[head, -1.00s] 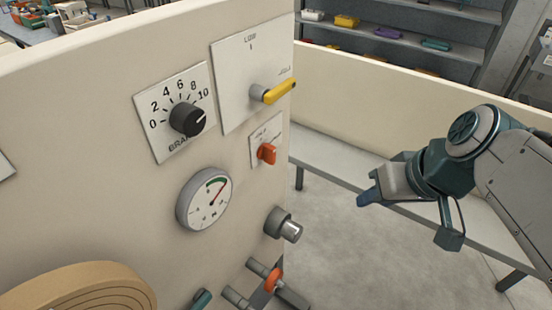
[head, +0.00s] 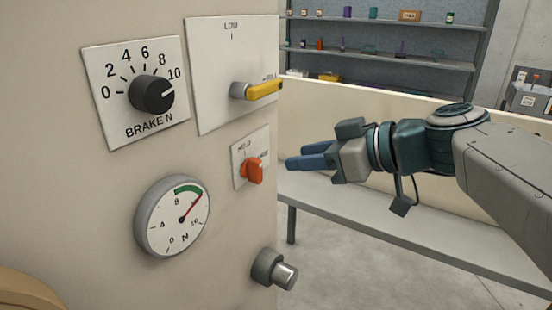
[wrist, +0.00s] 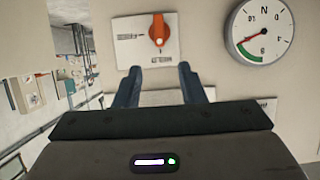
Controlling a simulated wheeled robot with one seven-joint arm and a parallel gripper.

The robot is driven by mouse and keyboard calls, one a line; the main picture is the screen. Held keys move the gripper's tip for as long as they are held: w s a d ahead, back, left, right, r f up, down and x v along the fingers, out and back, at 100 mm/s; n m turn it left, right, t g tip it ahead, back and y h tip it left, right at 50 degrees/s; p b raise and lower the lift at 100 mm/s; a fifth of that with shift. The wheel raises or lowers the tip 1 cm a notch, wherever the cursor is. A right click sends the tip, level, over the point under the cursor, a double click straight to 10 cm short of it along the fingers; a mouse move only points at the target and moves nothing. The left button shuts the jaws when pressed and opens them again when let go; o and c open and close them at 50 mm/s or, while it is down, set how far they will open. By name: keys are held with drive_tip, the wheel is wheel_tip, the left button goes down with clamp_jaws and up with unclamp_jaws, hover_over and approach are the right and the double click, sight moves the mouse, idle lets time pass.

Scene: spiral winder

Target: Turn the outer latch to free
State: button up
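An orange latch knob (head: 253,170) sits on a small white plate (head: 239,152) low on the right part of the panel. The plate reads "HELD" above the knob; a second word to its right is partly hidden. In the wrist view, which is upside down, the latch (wrist: 158,30) stands nearly upright, its marked end toward the label at the lower edge of its plate. My gripper (head: 296,156) is right of the latch in the head view, fingers pointing left. The fingers are apart and empty in the wrist view (wrist: 160,70), short of the latch.
A yellow handle (head: 264,91) on a large white plate sits above the latch. A brake dial (head: 152,94) and a round gauge (head: 172,216) are to the left. A metal knob (head: 275,270) sticks out below. A grey bench (head: 390,220) runs behind my arm.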

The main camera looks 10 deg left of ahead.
sight(260, 162)
drive_tip(key=x, duration=1)
clamp_jaws()
